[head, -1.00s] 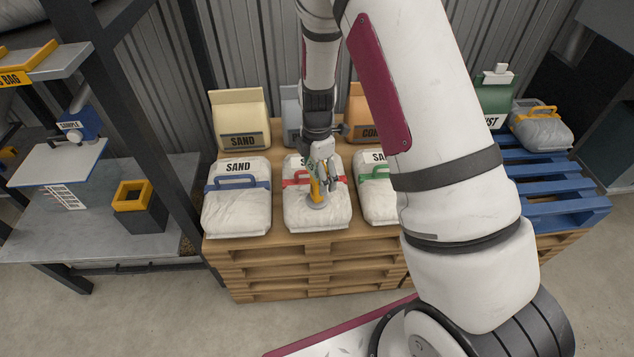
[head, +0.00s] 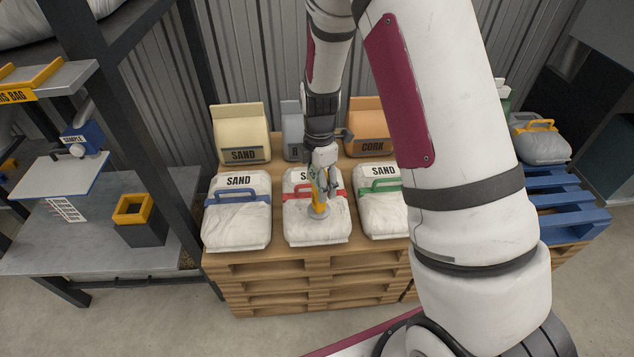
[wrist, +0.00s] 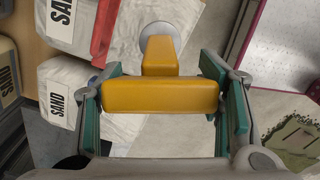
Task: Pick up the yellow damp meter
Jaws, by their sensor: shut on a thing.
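The yellow damp meter (head: 317,199) has a yellow T-shaped body and a round grey foot. It shows large in the wrist view (wrist: 160,96), with its crossbar between the green-padded fingers. My gripper (head: 322,185) is shut on the crossbar, one finger at each end. In the head view the meter hangs upright in front of the middle white sand bag (head: 300,232), which has a red handle. I cannot tell for certain whether its foot touches the bag; in the wrist view it appears near the bag's white surface.
A sand bag with a blue handle (head: 237,225) lies to the left and one with a green handle (head: 378,215) to the right, on a stacked wooden pallet (head: 290,285). Upright sacks stand behind. A grey bench (head: 75,240) with a yellow-rimmed box (head: 137,218) is at left.

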